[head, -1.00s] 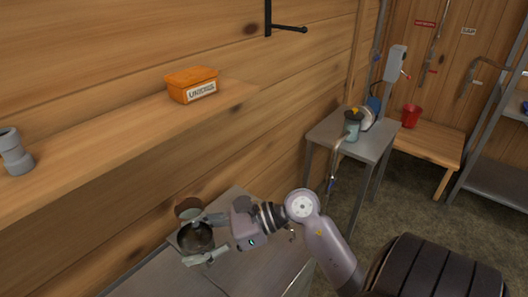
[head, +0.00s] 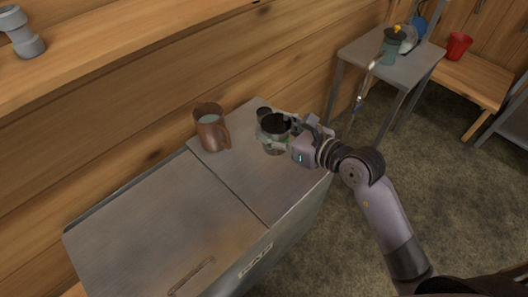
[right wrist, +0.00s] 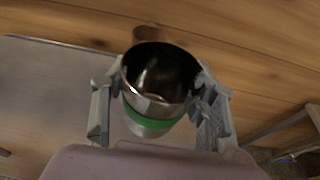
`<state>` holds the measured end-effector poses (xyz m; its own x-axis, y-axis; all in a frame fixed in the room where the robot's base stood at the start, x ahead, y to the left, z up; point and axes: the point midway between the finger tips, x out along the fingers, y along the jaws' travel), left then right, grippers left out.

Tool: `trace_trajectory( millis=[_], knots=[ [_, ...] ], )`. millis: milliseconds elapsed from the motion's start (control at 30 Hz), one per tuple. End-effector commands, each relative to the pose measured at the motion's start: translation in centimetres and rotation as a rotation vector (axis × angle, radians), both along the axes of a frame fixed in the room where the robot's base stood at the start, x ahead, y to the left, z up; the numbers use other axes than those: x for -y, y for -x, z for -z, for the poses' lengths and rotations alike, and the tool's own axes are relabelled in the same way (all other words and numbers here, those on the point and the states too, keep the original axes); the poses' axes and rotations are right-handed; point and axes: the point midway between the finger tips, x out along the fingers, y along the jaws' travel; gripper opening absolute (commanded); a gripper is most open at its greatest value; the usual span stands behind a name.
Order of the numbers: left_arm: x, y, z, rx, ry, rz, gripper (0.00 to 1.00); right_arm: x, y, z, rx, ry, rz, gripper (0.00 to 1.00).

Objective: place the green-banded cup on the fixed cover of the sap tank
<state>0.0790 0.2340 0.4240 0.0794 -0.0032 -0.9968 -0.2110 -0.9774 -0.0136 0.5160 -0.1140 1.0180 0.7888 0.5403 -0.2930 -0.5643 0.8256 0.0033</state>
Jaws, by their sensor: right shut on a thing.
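The green-banded cup is a dark-mouthed metal cup (head: 273,128) in the head view. Its green band shows clearly in the right wrist view (right wrist: 155,121). My right gripper (head: 284,132) is shut on it, one finger on each side, and the cup looks roughly upright. It is over the right-hand, fixed cover of the sap tank (head: 245,175); I cannot tell whether its base touches the metal. The tank's front carries a SAP label (head: 255,260). My left gripper is not in view.
A copper mug (head: 210,128) stands on the back left of the fixed cover, left of the cup. The tank's left lid (head: 160,225) has a handle and is clear. A wooden wall rises behind. A side table (head: 365,60) stands at the back right.

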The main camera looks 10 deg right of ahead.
Motion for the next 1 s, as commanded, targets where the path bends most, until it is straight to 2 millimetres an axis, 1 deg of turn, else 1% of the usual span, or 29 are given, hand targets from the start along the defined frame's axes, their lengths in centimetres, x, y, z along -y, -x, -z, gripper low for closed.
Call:
trace_trajectory(
  millis=[100,167,267,600,700,800,933,1000],
  knots=[
    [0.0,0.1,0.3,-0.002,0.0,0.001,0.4,-0.7,-0.4,0.3,0.0,0.001,0.012,0.25],
    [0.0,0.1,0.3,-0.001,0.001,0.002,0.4,-0.8,-0.4,1.0,-0.004,0.001,0.016,0.25],
    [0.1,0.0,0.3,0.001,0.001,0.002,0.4,-0.8,-0.3,3.2,-0.01,0.003,0.017,0.25],
    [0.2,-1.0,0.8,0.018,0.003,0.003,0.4,-0.7,-0.4,12.3,-0.007,0.006,0.016,0.25],
    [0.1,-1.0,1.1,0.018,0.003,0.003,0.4,-0.8,-0.4,14.2,-0.004,0.003,0.015,0.25],
    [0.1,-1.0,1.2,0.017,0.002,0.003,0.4,-0.8,-0.4,15.4,-0.003,0.003,0.016,0.25],
    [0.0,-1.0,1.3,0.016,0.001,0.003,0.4,-0.8,-0.4,16.3,-0.003,0.003,0.016,0.25],
    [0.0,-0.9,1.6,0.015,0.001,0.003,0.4,-0.7,-0.4,17.4,-0.003,0.004,0.016,0.25]
  ],
)
